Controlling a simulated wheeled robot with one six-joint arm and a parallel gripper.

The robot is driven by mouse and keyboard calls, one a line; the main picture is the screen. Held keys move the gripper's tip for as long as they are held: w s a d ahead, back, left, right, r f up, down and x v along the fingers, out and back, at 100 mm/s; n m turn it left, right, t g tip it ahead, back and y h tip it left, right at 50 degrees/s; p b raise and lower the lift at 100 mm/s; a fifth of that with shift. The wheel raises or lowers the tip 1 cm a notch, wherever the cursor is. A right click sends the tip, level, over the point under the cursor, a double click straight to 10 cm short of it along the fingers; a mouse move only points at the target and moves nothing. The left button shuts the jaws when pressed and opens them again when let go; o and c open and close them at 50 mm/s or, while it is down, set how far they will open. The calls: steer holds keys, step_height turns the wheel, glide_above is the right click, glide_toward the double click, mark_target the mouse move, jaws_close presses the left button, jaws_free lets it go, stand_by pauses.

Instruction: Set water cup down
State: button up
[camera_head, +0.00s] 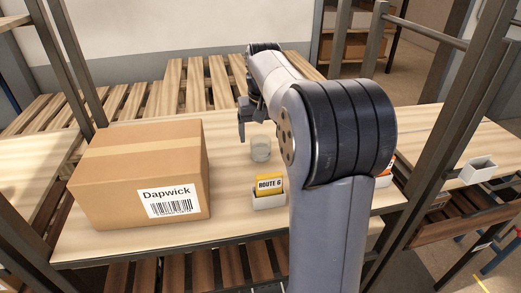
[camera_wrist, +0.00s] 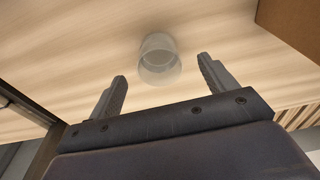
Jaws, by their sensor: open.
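The water cup (camera_head: 260,149) is a clear, see-through cup standing upright on the light wood table, between the cardboard box and my arm. It also shows in the wrist view (camera_wrist: 159,60), ahead of the fingers and in line with the gap between them. My gripper (camera_head: 243,128) is just above and to the left of the cup in the head view. In the wrist view its two fingers (camera_wrist: 163,80) are spread apart with nothing gripped between them. Part of my gripper is hidden behind my arm in the head view.
A large cardboard box (camera_head: 139,172) labelled Dapwick stands left of the cup. A small white holder (camera_head: 269,202) with yellow Route 6 cards (camera_head: 269,184) stands in front of the cup. A metal post (camera_head: 438,110) rises at the right. Slatted wood (camera_head: 190,84) lies behind the table.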

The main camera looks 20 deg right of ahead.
mark_target(261, 142)
steer(key=f, duration=0.1)
steer(key=f+p, duration=0.1)
steer(key=w+f, duration=0.1)
steer(key=shift+d+f, duration=0.25)
steer(key=shift+f, duration=0.05)
steer(key=shift+w+f, duration=0.1)
steer(key=shift+f, duration=0.55)
steer(key=shift+c, duration=0.3)
steer(key=c, duration=1.1)
steer(key=shift+r, duration=0.25)
steer(key=shift+c, duration=0.2)
